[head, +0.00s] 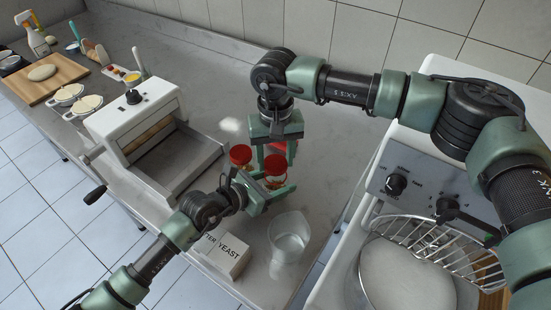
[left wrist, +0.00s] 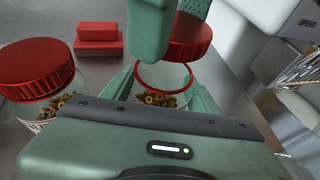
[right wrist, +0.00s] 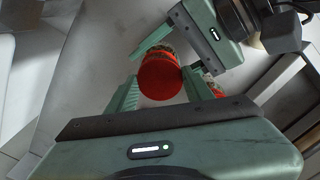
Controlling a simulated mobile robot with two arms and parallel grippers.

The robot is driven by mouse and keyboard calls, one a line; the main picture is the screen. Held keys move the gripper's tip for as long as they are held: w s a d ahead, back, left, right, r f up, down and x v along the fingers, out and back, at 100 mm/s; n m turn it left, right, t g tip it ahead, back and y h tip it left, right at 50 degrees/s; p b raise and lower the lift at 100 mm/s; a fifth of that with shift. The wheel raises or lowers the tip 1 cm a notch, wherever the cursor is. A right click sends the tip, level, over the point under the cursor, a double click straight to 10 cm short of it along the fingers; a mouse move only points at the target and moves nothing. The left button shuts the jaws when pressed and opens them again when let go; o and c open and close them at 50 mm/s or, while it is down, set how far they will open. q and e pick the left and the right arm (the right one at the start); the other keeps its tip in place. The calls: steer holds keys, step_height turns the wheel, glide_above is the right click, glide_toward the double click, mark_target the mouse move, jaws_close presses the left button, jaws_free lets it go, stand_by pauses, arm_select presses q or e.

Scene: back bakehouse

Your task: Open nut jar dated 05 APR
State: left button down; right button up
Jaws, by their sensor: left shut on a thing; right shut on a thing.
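Two glass nut jars with red lids stand on the steel counter. My left gripper (head: 262,192) is shut on the right-hand jar (left wrist: 163,99), which holds ring-shaped pieces. My right gripper (head: 276,152), above it, is shut on that jar's red lid (head: 275,165); the lid also shows in the right wrist view (right wrist: 160,80). In the left wrist view the lid (left wrist: 192,40) looks raised and offset from the jar's red-ringed mouth. The other jar (head: 240,155), lid on (left wrist: 38,68), stands just left of the grippers. I cannot read a date on either jar.
A red block (left wrist: 100,40) lies behind the jars. A dough sheeter (head: 135,120) stands at left, a yeast box (head: 223,255) and clear beaker (head: 289,237) in front. A mixer with bowl (head: 415,275) is at right. Bare counter lies behind the right gripper.

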mark_target(276, 163)
steer(key=shift+r, duration=1.8)
arm_select(q)
steer(key=shift+c, duration=1.6)
jaws_free()
